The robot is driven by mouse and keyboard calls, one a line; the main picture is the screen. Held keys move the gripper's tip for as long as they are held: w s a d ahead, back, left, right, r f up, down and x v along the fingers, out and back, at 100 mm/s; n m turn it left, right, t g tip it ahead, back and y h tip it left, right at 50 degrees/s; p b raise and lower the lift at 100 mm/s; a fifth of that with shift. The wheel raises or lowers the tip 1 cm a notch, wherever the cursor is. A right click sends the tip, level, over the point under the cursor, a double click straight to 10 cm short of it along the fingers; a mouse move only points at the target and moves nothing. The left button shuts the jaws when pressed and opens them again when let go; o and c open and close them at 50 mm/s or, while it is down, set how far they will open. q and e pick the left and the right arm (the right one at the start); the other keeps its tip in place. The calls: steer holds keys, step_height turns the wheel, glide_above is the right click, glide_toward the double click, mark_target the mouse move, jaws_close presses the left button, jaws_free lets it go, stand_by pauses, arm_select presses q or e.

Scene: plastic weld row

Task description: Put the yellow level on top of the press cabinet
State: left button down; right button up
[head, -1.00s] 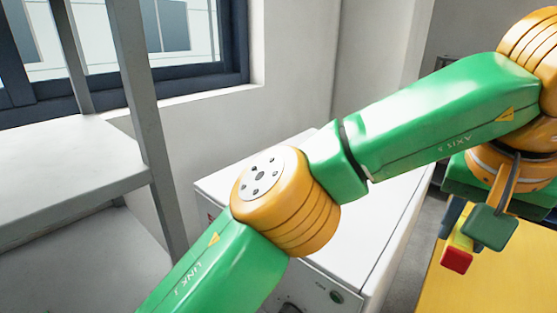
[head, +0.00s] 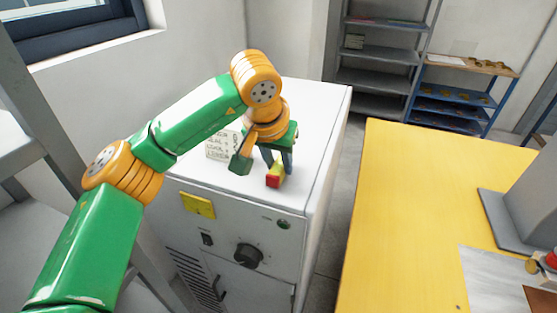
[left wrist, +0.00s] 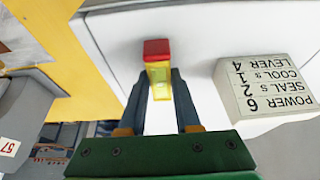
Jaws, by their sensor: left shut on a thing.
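The yellow level (head: 275,177) has a red end and hangs end-down from my left gripper (head: 279,163). In the left wrist view, the level (left wrist: 158,78) sits between the two fingers, which are shut on it, with its red end towards the top of the picture. The press cabinet (head: 318,112) is white, with a dial and a yellow label on its front. The level is over the cabinet's top, near the front edge; I cannot tell whether it touches. My right gripper is not in view.
A small block with printed lettering (head: 222,147) stands on the cabinet top beside my gripper; it also shows in the left wrist view (left wrist: 262,92). A yellow table (head: 395,200) is to the right across a gap. Grey shelves (head: 385,55) stand behind. The cabinet's rear top is clear.

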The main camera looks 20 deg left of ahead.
arm_select(q)
steer(key=shift+f, duration=0.35)
steer(key=c, duration=0.6)
jaws_free()
steer(key=shift+r, duration=0.2)
steer(key=shift+s+r, duration=0.1)
steer(key=shift+r, duration=0.25)
steer(key=v, duration=1.1)
steer(key=shift+r, duration=0.1)
